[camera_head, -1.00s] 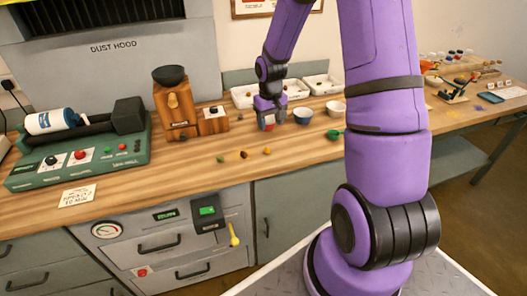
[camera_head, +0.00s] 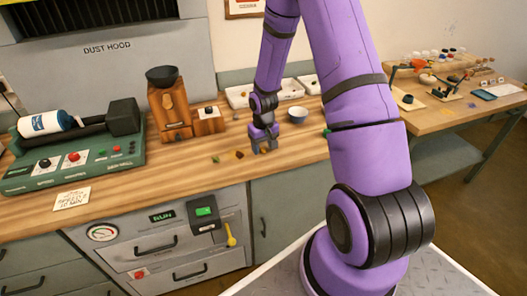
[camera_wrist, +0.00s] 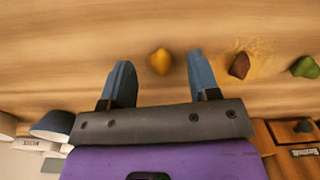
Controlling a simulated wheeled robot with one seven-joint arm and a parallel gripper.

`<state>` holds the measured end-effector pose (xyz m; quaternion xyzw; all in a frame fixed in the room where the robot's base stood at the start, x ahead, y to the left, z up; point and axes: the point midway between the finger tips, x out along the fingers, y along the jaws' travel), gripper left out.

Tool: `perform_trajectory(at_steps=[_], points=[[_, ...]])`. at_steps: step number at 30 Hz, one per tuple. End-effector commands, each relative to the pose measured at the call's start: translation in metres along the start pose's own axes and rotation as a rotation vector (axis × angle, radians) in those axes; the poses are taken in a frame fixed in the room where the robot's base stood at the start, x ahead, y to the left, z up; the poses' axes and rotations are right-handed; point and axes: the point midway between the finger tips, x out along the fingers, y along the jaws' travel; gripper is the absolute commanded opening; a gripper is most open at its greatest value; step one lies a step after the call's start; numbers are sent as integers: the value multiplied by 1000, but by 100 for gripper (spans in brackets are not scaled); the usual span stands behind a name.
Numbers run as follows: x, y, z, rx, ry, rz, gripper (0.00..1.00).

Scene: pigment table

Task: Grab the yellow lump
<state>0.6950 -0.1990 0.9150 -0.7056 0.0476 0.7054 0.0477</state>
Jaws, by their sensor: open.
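The yellow lump (camera_wrist: 160,62) lies on the wooden bench and shows in the wrist view between and slightly beyond my two blue-grey fingertips. My gripper (camera_wrist: 159,72) is open and empty, with a gap on either side of the lump in that view. In the head view my gripper (camera_head: 263,149) points down at the bench, and the yellow lump is hidden by it or too small to pick out. I cannot tell the exact height of the fingertips over the bench.
A brown lump (camera_wrist: 239,66) with scattered powder and a green lump (camera_wrist: 305,67) lie to the right in the wrist view. A wooden grinder (camera_head: 170,110) stands to the left.

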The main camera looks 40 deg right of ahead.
Motion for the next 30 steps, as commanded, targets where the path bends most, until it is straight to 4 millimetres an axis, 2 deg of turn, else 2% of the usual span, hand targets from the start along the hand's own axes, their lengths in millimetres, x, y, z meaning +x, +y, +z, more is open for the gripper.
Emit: perform_trajectory(at_steps=[3, 10, 11, 15, 18, 30], points=[[8, 0, 0, 0, -1, 1, 56], [9, 0, 0, 1, 0, 1, 56], [9, 0, 0, 1, 0, 1, 53], [8, 0, 0, 1, 0, 1, 21], [8, 0, 0, 1, 0, 1, 3], [5, -1, -1, 0, 2, 1, 2]])
